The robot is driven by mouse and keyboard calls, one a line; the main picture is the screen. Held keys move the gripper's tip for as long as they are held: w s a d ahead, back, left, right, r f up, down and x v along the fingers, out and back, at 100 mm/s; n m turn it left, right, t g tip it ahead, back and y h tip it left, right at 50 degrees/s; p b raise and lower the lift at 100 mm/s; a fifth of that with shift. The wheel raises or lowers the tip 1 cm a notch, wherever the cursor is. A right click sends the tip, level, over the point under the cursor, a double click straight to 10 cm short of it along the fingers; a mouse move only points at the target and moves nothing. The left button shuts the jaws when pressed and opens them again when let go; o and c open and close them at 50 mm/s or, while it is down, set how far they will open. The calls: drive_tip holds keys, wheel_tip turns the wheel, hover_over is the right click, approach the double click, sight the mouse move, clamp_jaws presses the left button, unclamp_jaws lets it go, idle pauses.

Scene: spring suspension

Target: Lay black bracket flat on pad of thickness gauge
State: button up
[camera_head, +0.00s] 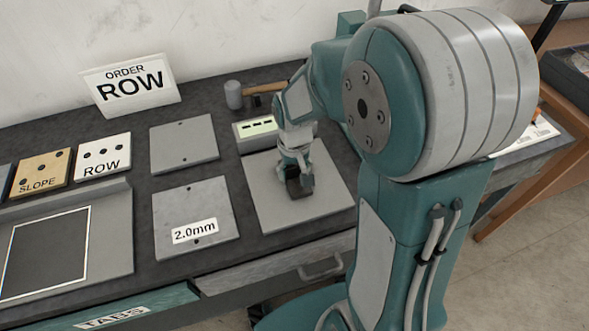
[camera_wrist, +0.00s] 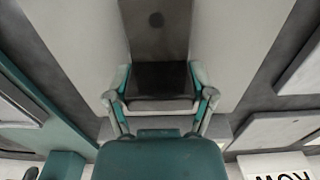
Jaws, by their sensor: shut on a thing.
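The thickness gauge has a wide grey pad (camera_head: 262,208) and a pale box with a small display (camera_head: 256,128) at its back edge. My gripper (camera_head: 300,184) is low over the middle of the pad, fingers pointing down. It is shut on the black bracket (camera_head: 293,190), mostly hidden by the fingers in the head view. I cannot tell whether the bracket touches the pad.
Left of the gauge lie a plain grey plate (camera_head: 184,143) and one marked 2.0mm (camera_head: 195,218). A hammer (camera_head: 236,95) lies behind. An ORDER ROW sign (camera_head: 130,85), SLOPE (camera_head: 41,174) and ROW (camera_head: 102,155) tiles and a framed tray (camera_head: 112,238) are further left.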

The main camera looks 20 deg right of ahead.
drive_tip(key=shift+f, duration=0.1)
drive_tip(key=o, duration=1.2)
drive_tip(key=shift+o, duration=0.2)
wheel_tip(320, 180, up, 12)
drive_tip(key=shift+r, duration=0.1)
drive_tip(key=s+r+t, duration=0.2)
drive_tip(key=s+r, duration=0.1)
drive_tip(key=s, duration=0.4)
drive_tip(key=s+r+t, duration=0.2)
drive_tip(key=s+t, duration=0.1)
drive_tip(key=s, duration=0.4)
drive_tip(key=shift+r+t, duration=0.3)
drive_tip(key=shift+r, duration=0.1)
